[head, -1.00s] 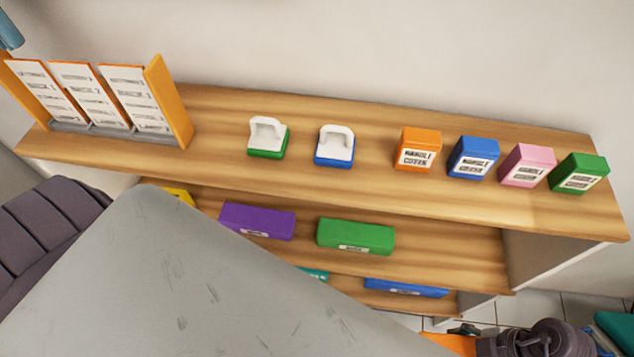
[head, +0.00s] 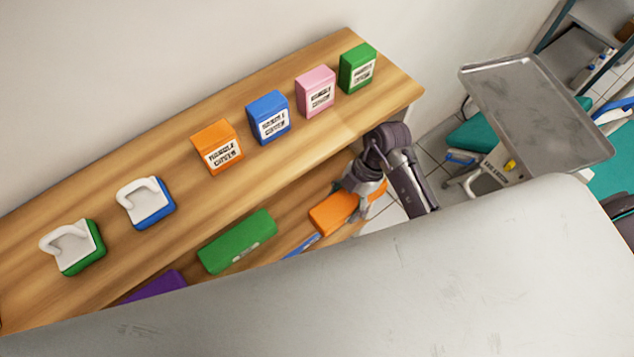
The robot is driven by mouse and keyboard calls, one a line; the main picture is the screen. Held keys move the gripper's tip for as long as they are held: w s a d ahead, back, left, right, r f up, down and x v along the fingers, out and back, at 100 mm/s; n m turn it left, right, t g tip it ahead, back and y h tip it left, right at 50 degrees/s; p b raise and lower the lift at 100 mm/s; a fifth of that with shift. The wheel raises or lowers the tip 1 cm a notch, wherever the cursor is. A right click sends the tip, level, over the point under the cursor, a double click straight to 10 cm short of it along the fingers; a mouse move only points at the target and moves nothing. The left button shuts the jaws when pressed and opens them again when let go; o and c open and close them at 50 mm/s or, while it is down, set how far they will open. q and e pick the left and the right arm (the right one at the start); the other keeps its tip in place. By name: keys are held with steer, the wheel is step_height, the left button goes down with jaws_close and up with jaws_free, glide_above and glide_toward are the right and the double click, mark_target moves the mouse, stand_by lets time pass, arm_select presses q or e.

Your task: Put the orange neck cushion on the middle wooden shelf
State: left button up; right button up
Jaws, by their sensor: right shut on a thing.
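The orange neck cushion (head: 332,214) is at the right end of the middle wooden shelf (head: 292,222), under the top board. My right gripper (head: 359,190) is shut on it, with orange showing on both sides of the fingers. I cannot tell whether the cushion touches the shelf. A green cushion (head: 237,241) lies on the middle shelf to its left, and a purple one (head: 158,287) lies further left, partly hidden. My left gripper is not in view.
The top board (head: 190,205) carries orange, blue, pink and green boxes and two white-topped items. A metal tray (head: 535,110) stands at the right. The lower shelves are mostly hidden.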

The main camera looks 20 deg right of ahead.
glide_above(315, 194)
steer(key=d, duration=0.1)
step_height(315, 194, down, 2)
steer(key=shift+w+d+f, duration=0.1)
steer(key=shift+d+f, duration=0.05)
steer(key=shift+f, duration=0.1)
step_height(315, 194, down, 4)
steer(key=shift+r, duration=0.1)
steer(key=shift+w+f, duration=0.2)
steer(key=shift+f, duration=0.15)
steer(key=o, duration=1.3)
